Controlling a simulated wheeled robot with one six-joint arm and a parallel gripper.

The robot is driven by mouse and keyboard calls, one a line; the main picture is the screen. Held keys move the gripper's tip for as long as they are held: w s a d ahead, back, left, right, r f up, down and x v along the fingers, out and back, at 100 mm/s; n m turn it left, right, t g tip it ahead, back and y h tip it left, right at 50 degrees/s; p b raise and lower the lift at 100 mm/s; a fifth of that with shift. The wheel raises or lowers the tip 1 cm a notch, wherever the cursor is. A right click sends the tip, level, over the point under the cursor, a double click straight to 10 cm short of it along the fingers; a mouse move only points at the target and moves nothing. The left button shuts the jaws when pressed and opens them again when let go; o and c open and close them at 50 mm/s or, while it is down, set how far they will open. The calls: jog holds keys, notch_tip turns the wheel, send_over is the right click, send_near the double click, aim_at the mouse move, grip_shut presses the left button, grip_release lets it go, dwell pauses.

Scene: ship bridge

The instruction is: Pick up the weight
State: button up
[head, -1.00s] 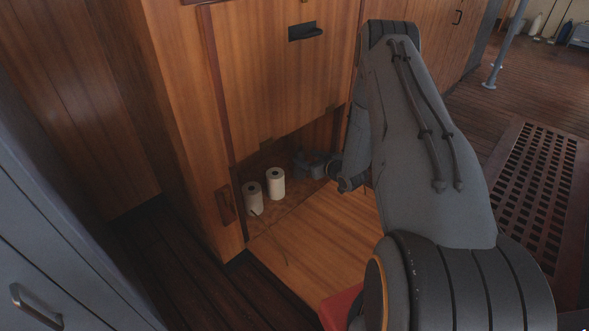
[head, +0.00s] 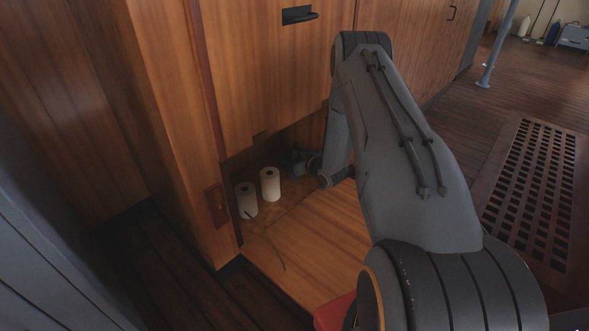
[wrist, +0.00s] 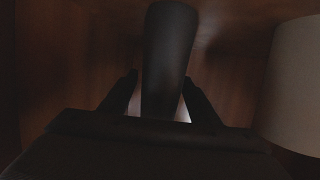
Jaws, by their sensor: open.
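The weight (wrist: 168,50) appears to be the dark, smooth, rounded upright shape in the middle of the wrist view. My gripper (wrist: 159,80) is open, with one finger on each side of the dark shape. I cannot tell whether the fingers touch it. In the head view my gripper (head: 298,162) is inside the low cabinet opening, right of two white rolls. The weight cannot be made out there, and my arm covers the opening's right part.
A white roll (head: 270,184) and another white roll (head: 246,200) stand in the cabinet; a pale one shows close at the right of the wrist view (wrist: 298,85). A lowered wooden flap (head: 310,245) lies in front. The cabinet's side post (head: 217,205) bounds the left.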

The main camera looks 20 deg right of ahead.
jog(key=shift+w, duration=0.15)
jog(key=shift+c, duration=0.3)
grip_shut()
jog(key=shift+w+r, duration=0.1)
jog(key=shift+r, duration=0.05)
